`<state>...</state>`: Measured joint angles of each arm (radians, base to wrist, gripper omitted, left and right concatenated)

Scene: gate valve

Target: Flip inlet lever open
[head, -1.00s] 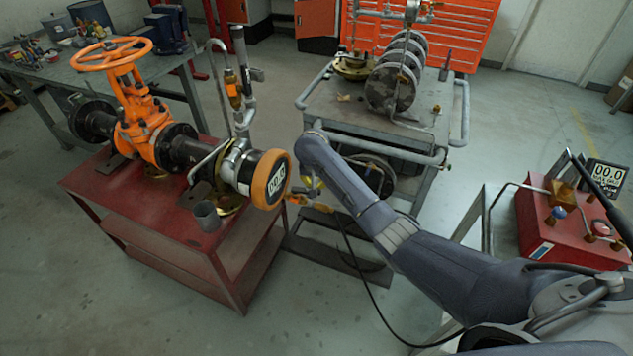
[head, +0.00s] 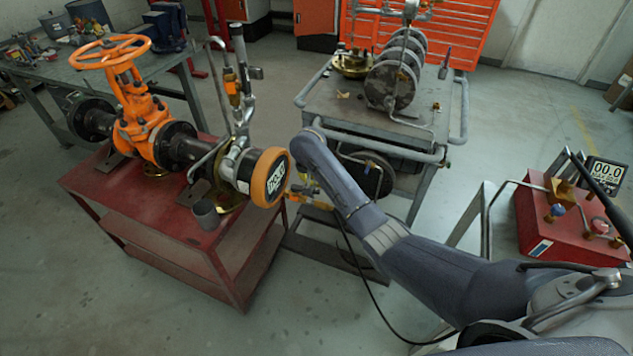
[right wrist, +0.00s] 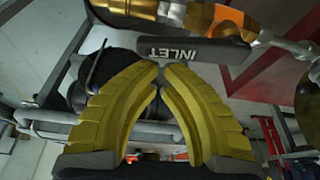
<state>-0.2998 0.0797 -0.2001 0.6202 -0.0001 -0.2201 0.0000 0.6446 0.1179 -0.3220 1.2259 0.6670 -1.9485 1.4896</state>
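The inlet lever (right wrist: 195,52) is a dark grey bar marked INLET, upside down across the upper middle of the right wrist view. Brass and orange fittings lie just beyond it. My right gripper (right wrist: 163,72) has yellow fingers with their tips almost together, just below the lever's lettered face. Nothing shows between the tips, and I cannot tell whether they touch the lever. In the head view, my right gripper (head: 308,196) is partly hidden by my arm, beside the orange-rimmed gauge (head: 270,177). The lever cannot be made out there. My left gripper is out of view.
The orange gate valve (head: 138,125) stands on a red table (head: 180,235) at left. A red box (head: 545,225) with a display is at right. The floor in front is clear.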

